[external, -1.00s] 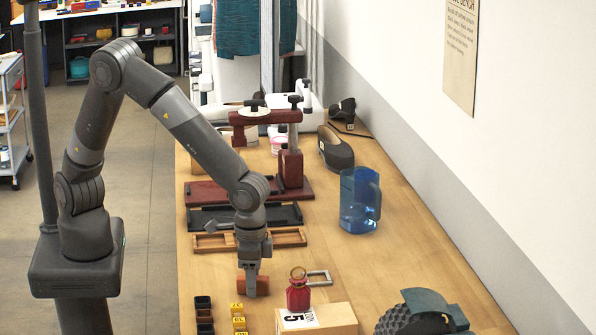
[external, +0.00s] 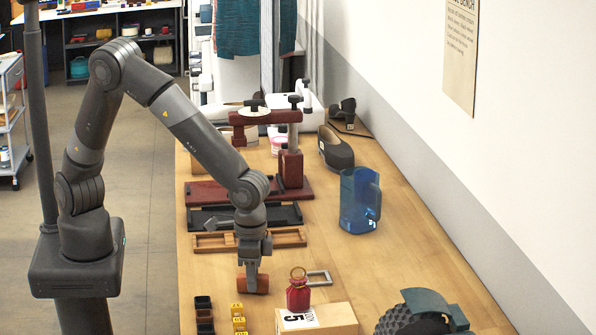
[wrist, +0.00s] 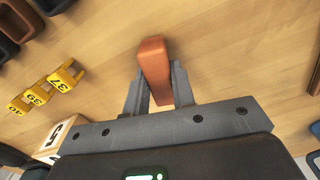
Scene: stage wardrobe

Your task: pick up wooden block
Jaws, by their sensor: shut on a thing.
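The wooden block (wrist: 153,62) is a reddish-brown oblong in the wrist view, with its near part between the two fingers of my gripper (wrist: 158,92). My gripper is shut on it. In the external view the block (external: 262,284) shows at the fingertips of my gripper (external: 252,277), low over the bench top (external: 385,255). The fingers hide part of the block there. I cannot tell whether it touches the bench.
A red bottle (external: 298,294) stands right of the block, by a cardboard box (external: 340,318) and a grey frame (external: 319,278). Yellow numbered tags (external: 238,323) and dark cups (external: 203,314) lie in front. Wooden trays (external: 215,242) lie behind. A blue jug (external: 358,205) stands right.

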